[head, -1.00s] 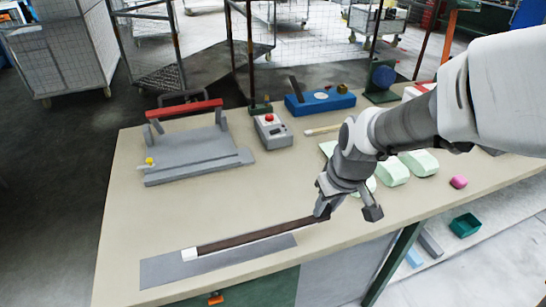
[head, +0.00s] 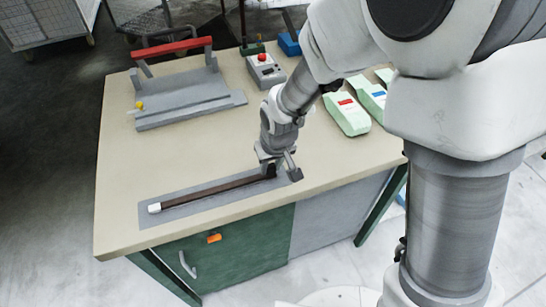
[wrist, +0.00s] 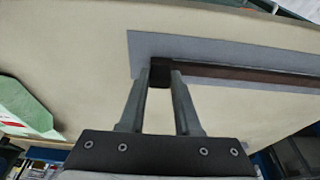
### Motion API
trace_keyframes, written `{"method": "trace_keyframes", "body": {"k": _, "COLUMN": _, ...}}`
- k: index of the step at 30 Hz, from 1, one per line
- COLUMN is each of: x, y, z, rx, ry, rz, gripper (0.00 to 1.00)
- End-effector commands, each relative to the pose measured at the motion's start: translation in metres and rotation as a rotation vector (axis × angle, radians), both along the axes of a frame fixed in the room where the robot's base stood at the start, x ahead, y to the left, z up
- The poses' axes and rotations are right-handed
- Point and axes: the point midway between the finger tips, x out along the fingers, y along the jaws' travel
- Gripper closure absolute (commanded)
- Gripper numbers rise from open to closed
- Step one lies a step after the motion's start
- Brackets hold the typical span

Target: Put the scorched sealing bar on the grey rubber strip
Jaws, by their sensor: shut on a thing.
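The scorched sealing bar (head: 215,189) is long and dark brown with a white tip at its left end. My gripper (head: 277,174) is shut on its dark right end. The grey rubber strip (head: 147,217) lies flat near the table's front edge. In the head view the bar runs lengthwise over the strip, roughly parallel to it. In the wrist view the fingers (wrist: 160,75) close around the bar's dark end, and the strip (wrist: 190,45) shows beside and behind the bar. I cannot tell whether the bar touches the strip.
A grey press with a red handle (head: 180,48) stands at the table's back left. A grey box with a red button (head: 265,70) is beside it. Pale green sealers (head: 347,115) stand to the right. The tabletop (head: 190,150) between press and strip is clear.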

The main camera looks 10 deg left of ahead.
Motion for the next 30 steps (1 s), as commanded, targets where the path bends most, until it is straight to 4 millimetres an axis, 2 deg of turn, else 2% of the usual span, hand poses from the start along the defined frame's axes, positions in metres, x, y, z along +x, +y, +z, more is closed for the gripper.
{"method": "trace_keyframes", "body": {"k": 10, "x": 0.0, "y": 0.0, "z": -0.004, "rx": 0.001, "ry": -0.001, "rz": 0.0, "gripper": 1.0}}
{"method": "trace_keyframes", "body": {"k": 11, "x": 0.0, "y": 0.0, "z": -0.004, "rx": 0.0, "ry": 0.0, "rz": 0.0, "gripper": 0.67}}
{"method": "trace_keyframes", "body": {"k": 15, "x": 0.0, "y": 0.0, "z": -0.003, "rx": 0.0, "ry": 0.0, "rz": 0.0, "gripper": 0.41}}
{"method": "trace_keyframes", "body": {"k": 16, "x": 0.0, "y": 0.0, "z": -0.003, "rx": 0.0, "ry": 0.0, "rz": 0.0, "gripper": 0.38}}
{"method": "trace_keyframes", "body": {"k": 25, "x": 0.0, "y": 0.0, "z": -0.002, "rx": 0.0, "ry": 0.0, "rz": 0.0, "gripper": 0.38}}
{"method": "trace_keyframes", "body": {"k": 30, "x": -0.002, "y": -0.001, "z": 0.012, "rx": 0.002, "ry": -0.003, "rz": 0.0, "gripper": 0.38}}
